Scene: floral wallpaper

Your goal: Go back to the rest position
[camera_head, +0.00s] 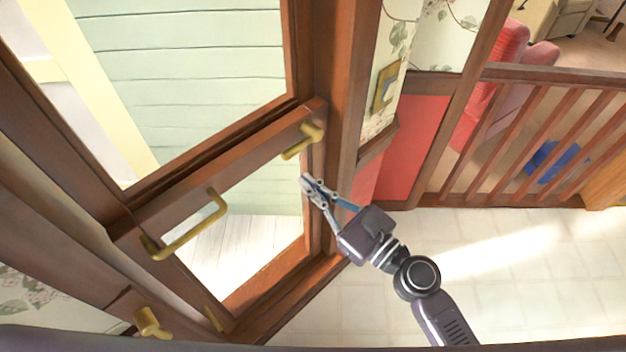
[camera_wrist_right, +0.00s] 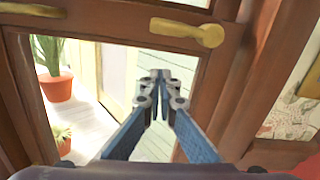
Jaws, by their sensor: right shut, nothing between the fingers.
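My right gripper (camera_head: 308,184) is shut and empty, in front of the right side of a brown wooden door (camera_head: 255,140) with glass panes. Its fingers also show in the right wrist view (camera_wrist_right: 160,76), tips together, below a brass lever handle (camera_wrist_right: 188,32). In the head view this brass lever handle (camera_head: 303,141) sits just above the fingertips, and a gap shows between them. A longer brass pull handle (camera_head: 192,228) is on the door's crossbar to the left. My left gripper is not in view.
A wooden railing (camera_head: 545,125) and a red armchair (camera_head: 495,75) stand at the upper right. The pale tiled floor (camera_head: 500,260) at the right is clear. A potted plant (camera_wrist_right: 57,88) shows through the glass in the wrist view. Another brass knob (camera_head: 149,323) is at the lower left.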

